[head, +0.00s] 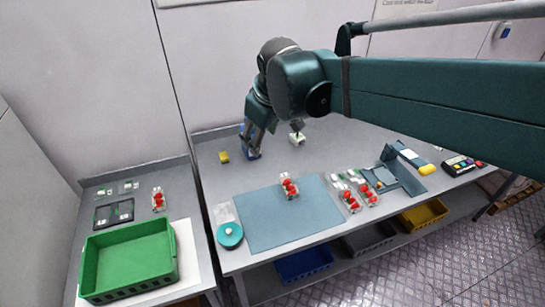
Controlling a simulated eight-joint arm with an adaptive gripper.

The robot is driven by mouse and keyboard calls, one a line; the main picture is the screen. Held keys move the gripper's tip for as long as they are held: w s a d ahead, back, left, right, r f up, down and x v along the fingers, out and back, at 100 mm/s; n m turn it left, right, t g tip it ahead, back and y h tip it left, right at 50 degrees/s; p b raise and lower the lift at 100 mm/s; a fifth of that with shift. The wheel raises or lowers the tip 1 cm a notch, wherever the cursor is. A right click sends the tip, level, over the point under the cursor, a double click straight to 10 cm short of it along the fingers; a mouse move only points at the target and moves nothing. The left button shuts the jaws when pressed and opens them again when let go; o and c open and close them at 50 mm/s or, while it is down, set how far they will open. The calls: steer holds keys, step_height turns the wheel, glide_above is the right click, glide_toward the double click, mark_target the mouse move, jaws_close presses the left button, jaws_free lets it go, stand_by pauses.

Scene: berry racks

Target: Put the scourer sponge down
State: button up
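My gripper (251,146) points down over the back left of the grey table, and it is small and partly blended with dark and blue shapes. A blue patch (253,154) shows at its fingertips. I cannot tell whether this is a held thing, such as the scourer sponge, or part of the gripper. A small yellow block (223,156), perhaps a sponge, lies on the table just left of the gripper, apart from it. Whether the fingers are open or shut is not clear.
A blue-grey mat (270,222) bears a berry punnet (289,186). More punnets (360,194) stand to its right, beside a blue-grey device (390,178) and a yellow item (426,169). A white-green item (297,138) stands right of the gripper. A green crate (128,258) is at left.

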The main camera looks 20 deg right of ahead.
steer(key=s+d+f+m+t, duration=0.1)
steer(key=s+f+m, duration=0.1)
steer(key=s, duration=0.6)
steer(key=s+d+f+m+t, duration=0.1)
steer(key=s+f+m, duration=0.1)
steer(key=s, duration=0.6)
steer(key=shift+s+f+m, duration=0.15)
steer(key=shift+f+m, duration=0.1)
steer(key=shift+m, duration=0.65)
step_height(320, 180, down, 6)
steer(key=b, duration=0.5)
steer(key=shift+r+b, duration=0.1)
steer(key=shift+b, duration=0.3)
